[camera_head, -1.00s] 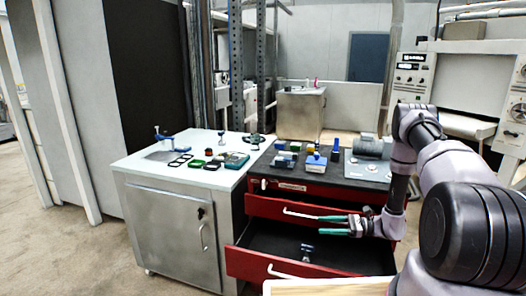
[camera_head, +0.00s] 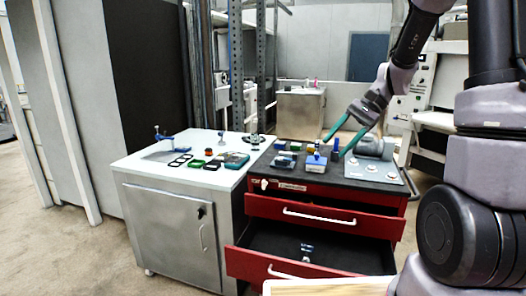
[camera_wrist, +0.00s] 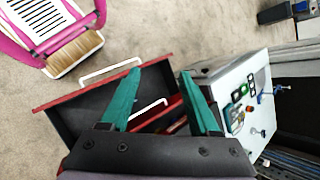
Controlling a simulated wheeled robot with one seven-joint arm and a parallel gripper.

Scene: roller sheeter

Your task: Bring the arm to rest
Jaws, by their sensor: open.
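My gripper (camera_head: 339,143) is raised above the dark top of the red drawer cabinet (camera_head: 375,224), with its green fingers spread apart and nothing between them. In the wrist view my gripper (camera_wrist: 160,88) is also open and empty, looking down over the cabinet. My arm is folded upward on the right side of the head view. The lower red drawer (camera_head: 300,262) stands pulled out, with a small blue and grey item (camera_head: 307,250) lying inside it.
A white-topped metal cabinet (camera_head: 170,238) stands to the left, bearing a small blue vise (camera_head: 163,134) and several small parts. On the red cabinet's top are several small blocks and a grey device (camera_head: 372,172). Open floor lies in front on the left.

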